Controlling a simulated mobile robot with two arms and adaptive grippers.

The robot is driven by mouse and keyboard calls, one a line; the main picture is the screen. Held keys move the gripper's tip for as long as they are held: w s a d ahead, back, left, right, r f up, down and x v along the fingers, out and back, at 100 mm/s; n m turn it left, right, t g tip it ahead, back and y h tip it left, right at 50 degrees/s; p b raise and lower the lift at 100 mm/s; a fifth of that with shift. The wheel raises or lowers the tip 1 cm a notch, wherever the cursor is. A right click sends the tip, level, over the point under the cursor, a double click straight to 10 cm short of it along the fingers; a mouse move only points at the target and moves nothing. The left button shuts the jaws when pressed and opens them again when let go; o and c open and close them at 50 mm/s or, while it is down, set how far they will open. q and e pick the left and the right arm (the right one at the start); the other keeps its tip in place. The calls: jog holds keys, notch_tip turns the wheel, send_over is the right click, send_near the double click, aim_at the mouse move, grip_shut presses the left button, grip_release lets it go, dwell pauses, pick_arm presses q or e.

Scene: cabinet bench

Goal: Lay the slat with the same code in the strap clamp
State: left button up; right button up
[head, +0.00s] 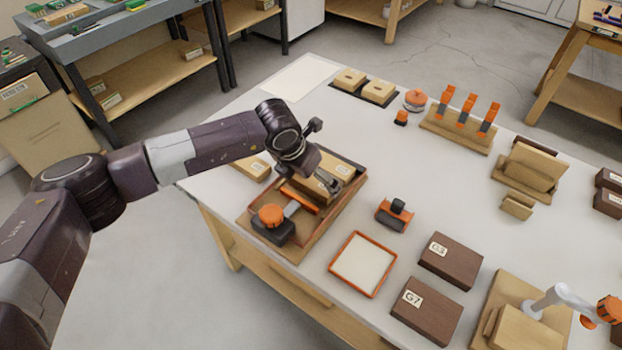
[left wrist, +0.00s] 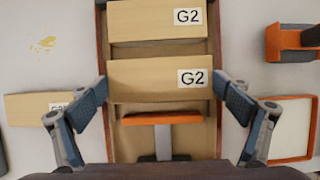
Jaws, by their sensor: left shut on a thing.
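The strap clamp (head: 355,197) is a wooden tray with reddish-brown rails, an orange cross bar (left wrist: 162,118) and an orange knob (head: 270,215). In the left wrist view, a pale slat marked G2 (left wrist: 150,20) lies between the rails at the far end. My left gripper (head: 326,183) is shut on a second pale G2 slat (left wrist: 145,82), one finger at each end. This slat is over or in the clamp, between the far slat and the orange bar; whether it touches the bed I cannot tell. A third pale slat (left wrist: 30,107) lies left of the clamp, its label partly hidden by a finger.
Right of the clamp are a small orange-and-black tool (head: 394,214) and an orange-rimmed tray (head: 362,264). Dark blocks marked G3 (head: 450,260) and G7 (head: 426,310) lie farther right. A rack with orange clips (head: 458,130) stands at the back.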

dwell(0.4)
pick_arm(q)
jog(key=shift+b, duration=0.3)
dwell(0.3)
jog(key=shift+f, duration=0.15)
dwell(0.4)
jog(key=shift+f+b, duration=0.4)
jog(key=shift+b, duration=0.95)
dwell(0.9)
dwell(0.4)
jog(key=o, duration=0.9)
jog(key=shift+r, duration=0.1)
